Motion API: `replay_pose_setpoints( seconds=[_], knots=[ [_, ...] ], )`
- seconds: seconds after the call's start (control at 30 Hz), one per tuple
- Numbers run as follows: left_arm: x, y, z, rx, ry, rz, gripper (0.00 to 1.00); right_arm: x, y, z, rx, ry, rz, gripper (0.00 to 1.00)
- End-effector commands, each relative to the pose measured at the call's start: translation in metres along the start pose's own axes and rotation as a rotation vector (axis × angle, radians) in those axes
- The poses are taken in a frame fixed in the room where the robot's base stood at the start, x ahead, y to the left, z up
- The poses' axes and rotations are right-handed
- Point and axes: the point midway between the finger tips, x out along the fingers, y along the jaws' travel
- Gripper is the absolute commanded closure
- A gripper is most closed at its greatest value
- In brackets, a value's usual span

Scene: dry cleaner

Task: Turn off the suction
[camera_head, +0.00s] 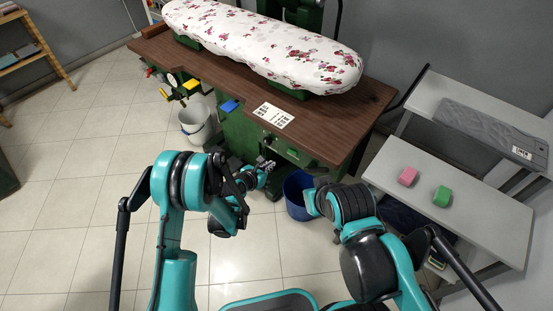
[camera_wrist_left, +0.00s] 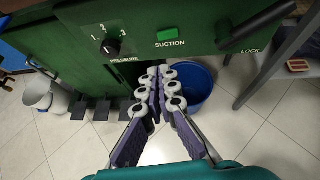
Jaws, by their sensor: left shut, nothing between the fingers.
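The green suction button (camera_wrist_left: 167,34), a bright green rectangle above the word SUCTION, is on the dark green front panel of the pressing machine (camera_wrist_left: 205,20) in the left wrist view. My left gripper (camera_wrist_left: 165,75) is shut and empty. Its fingertips are below the button in the picture and appear apart from it. In the head view, my left gripper (camera_head: 266,168) is in front of the machine, below the brown tabletop (camera_head: 200,66). My right arm shows at the right, but I do not see its gripper.
Left of the button is a black pressure knob (camera_wrist_left: 112,46); right is a lock handle (camera_wrist_left: 256,27). Several black pedals (camera_wrist_left: 102,110) are below. A blue bin (camera_head: 298,195) and a white bucket (camera_head: 195,125) stand on the floor. A grey table (camera_head: 405,155) holds pink and green blocks.

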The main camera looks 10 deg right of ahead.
Motion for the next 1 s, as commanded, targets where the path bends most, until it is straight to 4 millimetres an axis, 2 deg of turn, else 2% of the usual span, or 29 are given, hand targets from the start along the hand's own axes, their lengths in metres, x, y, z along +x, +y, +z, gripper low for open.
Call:
replay_pose_setpoints(
  seconds=[0.27, 0.5, 0.6, 0.8, 1.0],
  knots=[
    [0.038, -0.001, 0.004, 0.002, -0.002, 0.000, 1.00, -0.026, 0.000, -0.018, 0.000, 0.000, 0.000, 1.00],
    [0.092, -0.001, -0.004, 0.002, -0.002, 0.000, 1.00, -0.006, 0.000, -0.005, 0.000, 0.000, 0.000, 1.00],
    [0.107, -0.001, 0.005, 0.001, -0.002, 0.000, 1.00, -0.002, 0.000, -0.001, 0.000, 0.000, 0.000, 1.00],
    [0.123, -0.001, 0.016, 0.002, -0.002, 0.001, 1.00, 0.004, 0.000, 0.003, 0.000, 0.000, 0.000, 1.00],
    [0.127, 0.000, 0.020, 0.001, -0.002, 0.001, 1.00, 0.004, 0.000, 0.003, 0.000, 0.000, 0.000, 1.00]
  ],
)
